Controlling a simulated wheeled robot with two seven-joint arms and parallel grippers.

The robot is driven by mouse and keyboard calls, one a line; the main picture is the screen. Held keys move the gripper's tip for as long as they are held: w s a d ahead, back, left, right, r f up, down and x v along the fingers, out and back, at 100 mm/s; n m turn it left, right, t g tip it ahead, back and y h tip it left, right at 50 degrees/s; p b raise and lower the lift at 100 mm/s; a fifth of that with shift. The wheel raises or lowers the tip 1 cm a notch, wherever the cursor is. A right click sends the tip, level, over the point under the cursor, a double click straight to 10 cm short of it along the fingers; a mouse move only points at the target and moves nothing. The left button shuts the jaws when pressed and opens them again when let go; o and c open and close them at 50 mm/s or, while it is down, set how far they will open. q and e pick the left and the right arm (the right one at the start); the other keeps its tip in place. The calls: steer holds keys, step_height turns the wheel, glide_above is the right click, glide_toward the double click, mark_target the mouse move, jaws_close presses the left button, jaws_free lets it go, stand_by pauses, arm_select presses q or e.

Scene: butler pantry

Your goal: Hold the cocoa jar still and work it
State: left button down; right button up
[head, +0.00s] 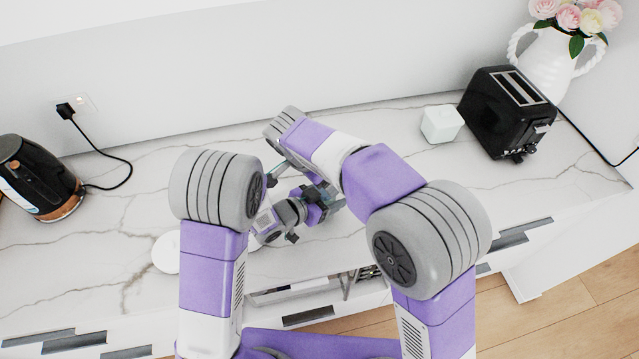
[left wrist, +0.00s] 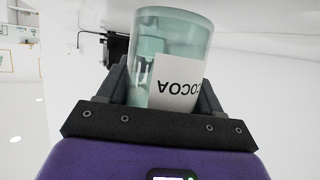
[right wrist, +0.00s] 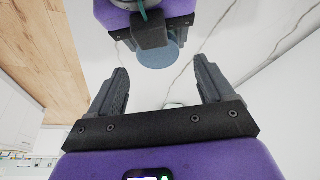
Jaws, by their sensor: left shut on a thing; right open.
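The cocoa jar is a clear bluish jar (left wrist: 168,50) with a white label reading COCOA upside down in the left wrist view. My left gripper (left wrist: 165,85) is shut around its sides. In the head view the grippers are close together above the counter, partly hidden by my arms; the jar is hard to make out there.
The marble counter (head: 110,185) holds a black kettle (head: 38,178) at left, a white round object (head: 167,252) nearer the middle, a white cube (head: 440,123) and a black toaster (head: 507,112) at right. A vase of flowers (head: 548,62) stands behind the toaster.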

steer(key=shift+r, duration=0.35)
